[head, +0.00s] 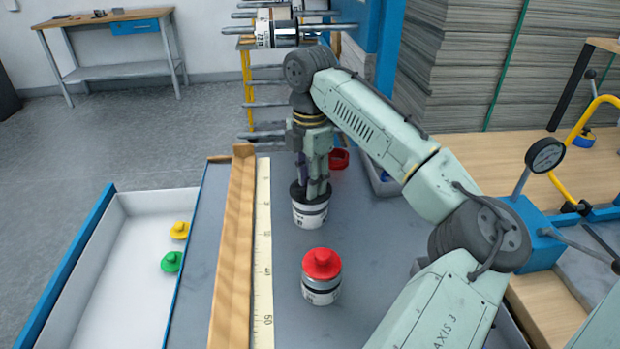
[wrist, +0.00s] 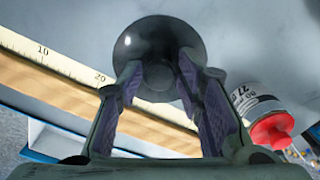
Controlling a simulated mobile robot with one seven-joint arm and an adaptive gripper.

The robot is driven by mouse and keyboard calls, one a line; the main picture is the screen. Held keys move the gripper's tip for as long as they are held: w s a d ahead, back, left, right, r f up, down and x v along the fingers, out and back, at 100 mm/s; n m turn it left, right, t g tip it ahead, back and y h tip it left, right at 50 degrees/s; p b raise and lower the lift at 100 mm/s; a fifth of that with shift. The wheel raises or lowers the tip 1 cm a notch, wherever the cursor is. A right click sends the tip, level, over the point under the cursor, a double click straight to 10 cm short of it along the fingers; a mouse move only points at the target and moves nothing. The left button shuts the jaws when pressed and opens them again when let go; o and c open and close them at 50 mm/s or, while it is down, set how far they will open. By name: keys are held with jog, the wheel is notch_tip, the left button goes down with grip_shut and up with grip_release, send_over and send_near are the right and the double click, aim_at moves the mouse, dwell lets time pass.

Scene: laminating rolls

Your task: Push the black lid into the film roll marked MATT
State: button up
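The black lid (head: 297,192) is at the top of a white-labelled film roll (head: 310,214) standing upright on the grey table. I cannot read MATT on its label, nor tell how far the lid is in. My gripper (head: 317,192) points straight down over this roll. In the wrist view the lid (wrist: 155,28) is a round black disc, and my gripper (wrist: 160,72) has a finger on each side of its central knob, closed on it. The lid hides the roll below it there.
A second roll (head: 321,291) with a red lid (head: 321,263) stands nearer. A wooden fence (head: 232,250) and ruler (head: 263,250) run along the left. A white tray (head: 120,260) holds yellow and green lids. A red round thing (head: 339,159) lies behind my gripper.

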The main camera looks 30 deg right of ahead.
jog(key=shift+o, duration=0.6)
jog(key=shift+f, duration=0.1)
jog(key=shift+r, duration=0.45)
notch_tip(320, 180, up, 11)
jog(key=shift+r, duration=0.15)
